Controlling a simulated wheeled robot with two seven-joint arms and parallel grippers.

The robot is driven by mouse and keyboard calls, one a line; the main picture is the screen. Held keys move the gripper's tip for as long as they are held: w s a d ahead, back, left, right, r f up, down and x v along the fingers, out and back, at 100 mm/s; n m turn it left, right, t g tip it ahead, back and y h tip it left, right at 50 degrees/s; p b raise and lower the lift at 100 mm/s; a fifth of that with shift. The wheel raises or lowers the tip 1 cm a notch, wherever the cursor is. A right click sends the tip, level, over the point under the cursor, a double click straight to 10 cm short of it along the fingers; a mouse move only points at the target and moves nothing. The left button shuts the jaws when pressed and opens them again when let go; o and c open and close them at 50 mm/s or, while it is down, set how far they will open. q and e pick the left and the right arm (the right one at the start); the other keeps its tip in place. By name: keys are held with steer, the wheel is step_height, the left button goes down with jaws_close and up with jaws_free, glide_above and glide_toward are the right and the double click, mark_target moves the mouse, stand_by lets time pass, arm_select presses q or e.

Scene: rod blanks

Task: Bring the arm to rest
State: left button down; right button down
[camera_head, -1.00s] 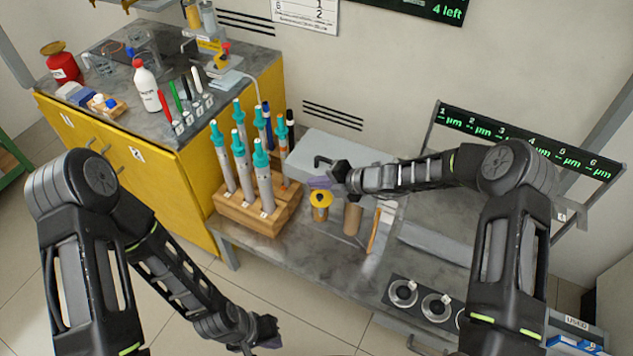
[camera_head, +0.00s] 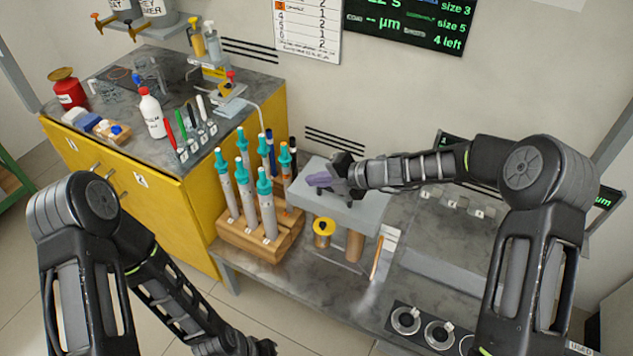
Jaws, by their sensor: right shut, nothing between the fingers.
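My right gripper (camera_head: 322,180) is shut and empty. It appears over the grey box-like block (camera_head: 340,208) at the back of the grey bench; whether it touches the block I cannot tell. My left arm reaches down at the lower left, and its gripper (camera_head: 262,347) is partly cut off by the bottom edge, so its jaws cannot be made out. Several grey rods with teal tops (camera_head: 243,187) stand upright in a wooden rack (camera_head: 243,244), left of the right gripper.
A yellow cabinet (camera_head: 130,185) with bottles and pens stands at the left. Round metal rings (camera_head: 405,320) lie at the bench front. The floor at lower left is clear.

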stand_by(0.3)
steer(key=s+d+f+n+g+h+b, duration=0.1)
steer(key=s+d+f+n+g+h, duration=0.15)
steer(key=s+f+n, duration=0.85)
steer(key=s+d+f+n+g+h, duration=0.1)
steer(key=s+d+f+n+h, duration=0.2)
steer(key=f+n, duration=0.8)
arm_select(q)
step_height(320, 180, down, 3)
steer(key=shift+w+d+f+b, duration=0.1)
steer(key=shift+d+b, duration=0.05)
steer(key=shift+b, duration=1.05)
arm_select(e)
steer(key=s+a+f+n+g, duration=0.1)
steer(key=s+f+n, duration=0.1)
steer(key=s+n, duration=0.7)
steer(key=s+a+f+n+g, duration=0.1)
steer(key=s+a+f+n, duration=0.1)
steer(key=s+n, duration=0.7)
steer(key=s, duration=0.5)
steer(key=shift+s+a+n, duration=0.3)
steer(key=shift+s+n, duration=0.1)
arm_select(q)
steer(key=c, duration=2.1)
jaws_free()
steer(key=shift+c, duration=0.2)
arm_select(e)
steer(key=shift+g, duration=0.25)
